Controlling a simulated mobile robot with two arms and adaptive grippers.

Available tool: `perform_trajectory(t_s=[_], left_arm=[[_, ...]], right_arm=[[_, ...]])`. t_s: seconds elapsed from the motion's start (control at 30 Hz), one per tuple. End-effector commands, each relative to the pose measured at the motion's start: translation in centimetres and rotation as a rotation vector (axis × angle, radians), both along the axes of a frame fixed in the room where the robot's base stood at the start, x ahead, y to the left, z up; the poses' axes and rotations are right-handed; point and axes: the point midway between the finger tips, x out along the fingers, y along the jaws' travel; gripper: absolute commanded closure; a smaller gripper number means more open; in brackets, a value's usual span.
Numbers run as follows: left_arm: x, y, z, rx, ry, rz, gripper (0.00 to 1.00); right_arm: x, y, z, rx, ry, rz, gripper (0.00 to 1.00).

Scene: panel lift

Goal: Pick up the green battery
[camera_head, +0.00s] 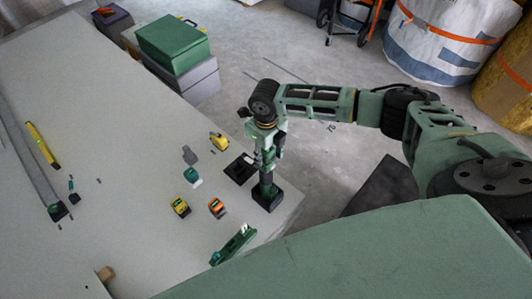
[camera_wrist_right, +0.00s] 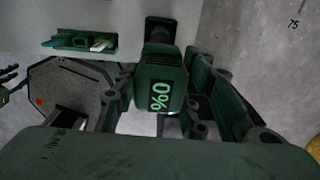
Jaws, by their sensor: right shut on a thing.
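The green battery (camera_wrist_right: 160,80) lies between the fingers of my right gripper (camera_wrist_right: 165,105) in the right wrist view. In the head view my right gripper (camera_head: 266,172) points down at the corner of the white table and is shut on the green body. A dark green and black lower part (camera_head: 267,197) shows under the fingers at the table's edge. I cannot tell whether it touches the table.
A black holder (camera_head: 240,168) stands left of my right gripper. Tape measures (camera_head: 180,207) and other small tools lie to the left. Green and grey cases (camera_head: 172,44) stand at the back. The table's left middle is mostly clear.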

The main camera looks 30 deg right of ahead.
Motion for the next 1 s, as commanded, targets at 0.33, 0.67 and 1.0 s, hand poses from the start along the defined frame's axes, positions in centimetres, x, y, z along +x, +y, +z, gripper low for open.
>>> perform_trajectory(t_s=[0.33, 0.67, 1.0], left_arm=[[0.1, 0.0, -0.1, 0.000, -0.001, 0.000, 0.60], [0.3, 0.1, 0.0, 0.001, -0.004, 0.000, 0.60], [0.3, 0.1, 0.1, 0.001, -0.005, 0.000, 0.60]], right_arm=[[0.2, 0.0, 3.1, 0.001, -0.004, 0.000, 0.93], [-4.1, -2.3, 6.9, -0.001, -0.001, 0.000, 0.93], [-8.7, -4.6, 9.9, -0.001, -0.001, -0.001, 0.93]])
